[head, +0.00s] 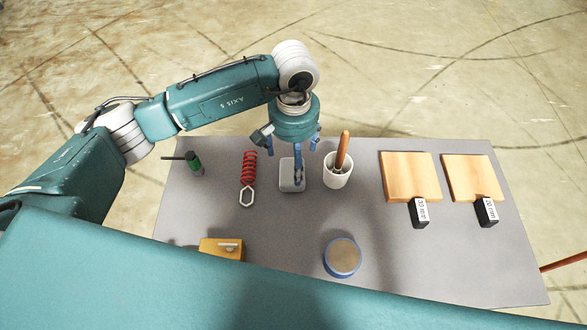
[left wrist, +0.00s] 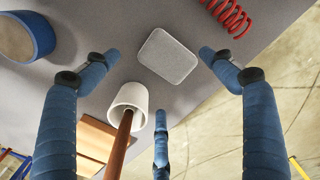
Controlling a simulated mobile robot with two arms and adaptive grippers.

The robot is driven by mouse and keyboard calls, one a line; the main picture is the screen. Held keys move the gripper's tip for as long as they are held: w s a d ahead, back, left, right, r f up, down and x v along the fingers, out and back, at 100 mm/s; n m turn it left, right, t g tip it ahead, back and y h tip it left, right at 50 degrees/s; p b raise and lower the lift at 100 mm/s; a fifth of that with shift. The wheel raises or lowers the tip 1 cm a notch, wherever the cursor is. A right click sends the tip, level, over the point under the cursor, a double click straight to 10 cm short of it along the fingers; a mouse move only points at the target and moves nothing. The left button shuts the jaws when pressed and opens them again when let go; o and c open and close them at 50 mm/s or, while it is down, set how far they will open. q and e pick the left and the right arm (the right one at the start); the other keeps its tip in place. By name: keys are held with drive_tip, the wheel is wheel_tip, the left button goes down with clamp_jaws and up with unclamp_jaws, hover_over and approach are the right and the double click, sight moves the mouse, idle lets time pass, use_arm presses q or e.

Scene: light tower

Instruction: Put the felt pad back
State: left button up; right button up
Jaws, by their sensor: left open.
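A light grey, rounded square pad (head: 286,184), which looks like the felt pad, lies flat on the grey table in the head view. It also shows in the left wrist view (left wrist: 168,57), whole and clear of the fingers. My left gripper (head: 294,160) is above the pad, pointing down, with its blue fingers spread; one finger covers part of the pad in the head view. In the left wrist view the gripper (left wrist: 159,70) is open and empty, with fingertips around the pad's outline. My right gripper is in neither view.
A white cup (head: 337,178) with a wooden handle stands close right of the gripper. A red coil tool (head: 248,170) and green object (head: 194,163) lie left. A round blue-rimmed piece (head: 342,258) and yellow block (head: 215,250) are nearer. Wooden boards (head: 408,175) with black labelled blocks (head: 418,214) are right.

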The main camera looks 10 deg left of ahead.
use_arm(q)
wheel_tip(320, 180, up, 3)
drive_tip(key=shift+r, duration=0.15)
drive_tip(key=shift+s, duration=0.1)
idle(0.5)
